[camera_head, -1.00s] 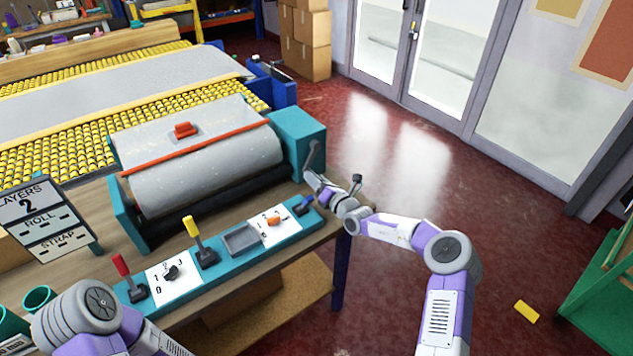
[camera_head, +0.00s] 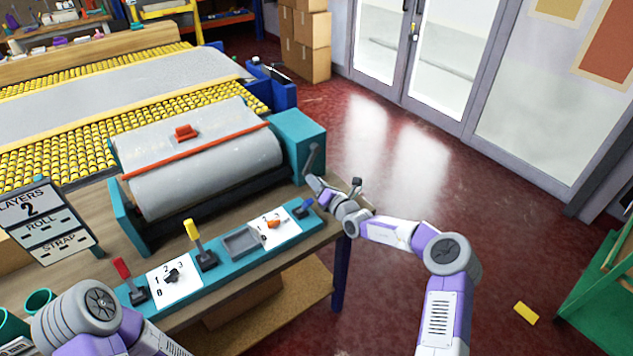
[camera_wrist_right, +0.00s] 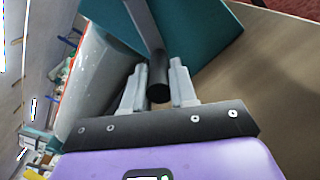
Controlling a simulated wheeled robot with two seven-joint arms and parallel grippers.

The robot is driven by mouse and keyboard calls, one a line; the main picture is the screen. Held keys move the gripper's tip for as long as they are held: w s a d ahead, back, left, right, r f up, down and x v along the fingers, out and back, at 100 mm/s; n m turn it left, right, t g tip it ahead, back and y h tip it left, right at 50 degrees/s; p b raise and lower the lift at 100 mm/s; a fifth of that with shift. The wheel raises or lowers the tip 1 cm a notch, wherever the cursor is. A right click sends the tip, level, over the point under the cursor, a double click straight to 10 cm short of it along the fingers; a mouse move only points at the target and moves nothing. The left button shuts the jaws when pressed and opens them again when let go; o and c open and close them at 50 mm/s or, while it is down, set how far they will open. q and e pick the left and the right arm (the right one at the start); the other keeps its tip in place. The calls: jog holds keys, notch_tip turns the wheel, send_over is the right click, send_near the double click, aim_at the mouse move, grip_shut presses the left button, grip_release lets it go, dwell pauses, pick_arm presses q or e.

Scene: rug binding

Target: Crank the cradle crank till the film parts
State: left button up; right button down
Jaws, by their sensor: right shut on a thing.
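The cradle (camera_head: 118,215) holds a grey-wrapped roll (camera_head: 210,175) with a red-orange strip across it. Its dark grey crank (camera_head: 311,158) is at the teal end box on the right. My right gripper (camera_head: 314,182) is at the lower end of the crank. In the right wrist view, the dark round crank handle (camera_wrist_right: 158,76) sits between the two grey fingers of my right gripper (camera_wrist_right: 158,88), which is shut on it. The grey sheet (camera_head: 90,95) lies behind the roll; I cannot make out any parting in the film. My left arm shows at lower left, its gripper out of view.
A teal control panel (camera_head: 215,282) with red and yellow levers, dials and a blue switch runs along the bench front. A sign (camera_head: 48,222) reading layers 2 stands at left. Open red floor (camera_head: 400,170) lies right of the bench. A green frame (camera_head: 605,285) stands at far right.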

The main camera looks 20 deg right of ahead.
jog(key=shift+s+a+r+m+p, duration=0.2)
jog(key=shift+a+r+m+p, duration=0.65)
jog(key=shift+p, duration=0.95)
jog(key=shift+s+a+r+m+p, duration=0.2)
jog(key=shift+a+r+m+p, duration=0.3)
jog(key=shift+m+p, duration=0.95)
jog(key=shift+s+a+r+n+p, duration=0.15)
jog(key=shift+a+r+n+p, duration=0.2)
jog(key=shift+p, duration=1.05)
jog(key=shift+d, duration=0.1)
jog(key=c, duration=0.9)
grip_release()
jog(key=shift+f, duration=0.1)
jog(key=p+v, duration=0.1)
jog(key=v, duration=0.6)
jog(key=shift+s+d+p, duration=0.15)
jog(key=shift+s+p, duration=0.1)
jog(key=shift+p, duration=0.1)
